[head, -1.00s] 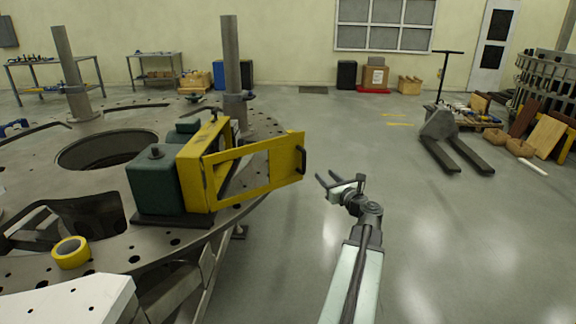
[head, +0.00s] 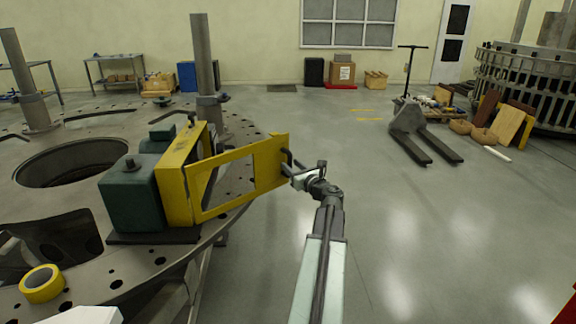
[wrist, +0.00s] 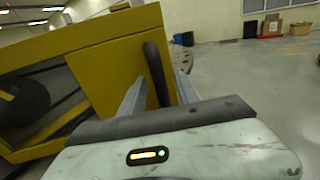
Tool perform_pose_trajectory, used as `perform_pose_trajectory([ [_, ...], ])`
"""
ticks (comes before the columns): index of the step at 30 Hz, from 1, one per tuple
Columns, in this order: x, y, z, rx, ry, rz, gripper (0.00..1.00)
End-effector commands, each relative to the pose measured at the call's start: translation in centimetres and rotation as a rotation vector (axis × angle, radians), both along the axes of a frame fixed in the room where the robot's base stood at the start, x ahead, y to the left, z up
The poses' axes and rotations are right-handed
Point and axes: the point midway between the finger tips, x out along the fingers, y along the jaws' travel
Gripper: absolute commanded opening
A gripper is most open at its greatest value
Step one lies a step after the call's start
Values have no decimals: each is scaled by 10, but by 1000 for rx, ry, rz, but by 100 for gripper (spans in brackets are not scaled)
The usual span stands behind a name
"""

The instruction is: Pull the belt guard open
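The yellow belt guard (head: 222,152) stands swung out from the yellow and green housing (head: 133,198) on the turret plate, with its free edge to the right. A dark bar handle (head: 287,159) is on that edge. My gripper (head: 287,168) is at the handle. In the wrist view the guard (wrist: 100,62) fills the left, and the handle (wrist: 155,72) stands between the two grey fingers of my gripper (wrist: 160,92). The fingers look apart, one on each side of the handle. Contact with the handle cannot be made out.
The round turret plate (head: 225,190) fills the left, with a yellow tape roll (head: 42,284) and upright posts (head: 205,85). A pallet jack (head: 412,130) stands at the back right. The grey floor right of my arm is clear.

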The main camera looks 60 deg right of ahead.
Motion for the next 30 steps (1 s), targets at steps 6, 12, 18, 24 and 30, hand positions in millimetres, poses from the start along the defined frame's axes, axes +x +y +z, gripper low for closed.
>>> perform_pose_trajectory([
  [6,17,-8,0,0,0,1,39],
  [12,17,-7,0,0,0,2,22],
  [18,17,-6,0,0,0,2,0],
  [24,17,-6,0,0,0,2,0],
  [30,17,-6,0,0,0,3,0],
])
